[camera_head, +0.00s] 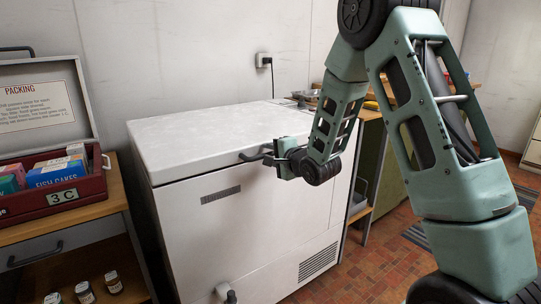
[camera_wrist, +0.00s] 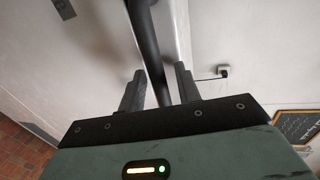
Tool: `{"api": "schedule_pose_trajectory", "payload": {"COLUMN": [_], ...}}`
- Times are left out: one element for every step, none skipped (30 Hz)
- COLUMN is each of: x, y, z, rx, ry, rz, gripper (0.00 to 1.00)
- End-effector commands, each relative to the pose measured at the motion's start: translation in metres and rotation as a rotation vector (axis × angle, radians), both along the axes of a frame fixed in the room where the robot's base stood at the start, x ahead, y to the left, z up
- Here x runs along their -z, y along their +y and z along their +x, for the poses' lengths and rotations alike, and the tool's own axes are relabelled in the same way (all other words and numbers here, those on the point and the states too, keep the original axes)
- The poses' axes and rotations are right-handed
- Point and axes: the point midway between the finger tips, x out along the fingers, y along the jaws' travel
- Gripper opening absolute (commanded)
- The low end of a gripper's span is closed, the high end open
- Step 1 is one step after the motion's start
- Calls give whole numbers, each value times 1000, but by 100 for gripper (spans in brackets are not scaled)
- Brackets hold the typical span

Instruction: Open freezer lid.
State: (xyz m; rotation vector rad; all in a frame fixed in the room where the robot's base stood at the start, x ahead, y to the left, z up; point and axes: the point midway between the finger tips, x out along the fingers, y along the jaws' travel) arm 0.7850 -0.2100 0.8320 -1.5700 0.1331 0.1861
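The white chest freezer (camera_head: 245,225) stands in the middle of the head view, and its flat white lid (camera_head: 200,138) looks shut. A dark bar handle (camera_head: 252,156) sits at the lid's front edge. My gripper (camera_head: 268,157) is at the right part of this handle. In the wrist view, the handle bar (camera_wrist: 150,50) runs between the two fingers of my gripper (camera_wrist: 159,72). The fingers stand apart, with a visible gap on each side of the bar. The gripper hides part of the handle in the head view.
A red box (camera_head: 75,195) with its lid up holds food packs on a wooden cabinet (camera_head: 75,230) at the left. Jars (camera_head: 85,292) stand below. A wall socket (camera_head: 264,60) is behind the freezer. A wooden workbench (camera_head: 372,114) stands to the right.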

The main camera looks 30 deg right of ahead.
Motion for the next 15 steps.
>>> {"api": "schedule_pose_trajectory", "payload": {"x": [0,0,0,0,0,0,0,0,0,0,0,0,0,-1,-2], "y": [0,0,0,0,0,0,0,0,0,0,0,0,0,0,0], "z": [0,0,0,0,0,0,0,0,0,0,0,0,0,0,0], "rx": [0,0,0,0,0,0,0,0,0,0,0,0,0,0,0], "ry": [0,0,0,0,0,0,0,0,0,0,0,0,1,1,2], "rz": [0,0,0,0,0,0,0,0,0,0,0,0,0,0,0], "gripper": [33,33,33,33,30,19,11,3,0,0,0,0,0,0,0]}}
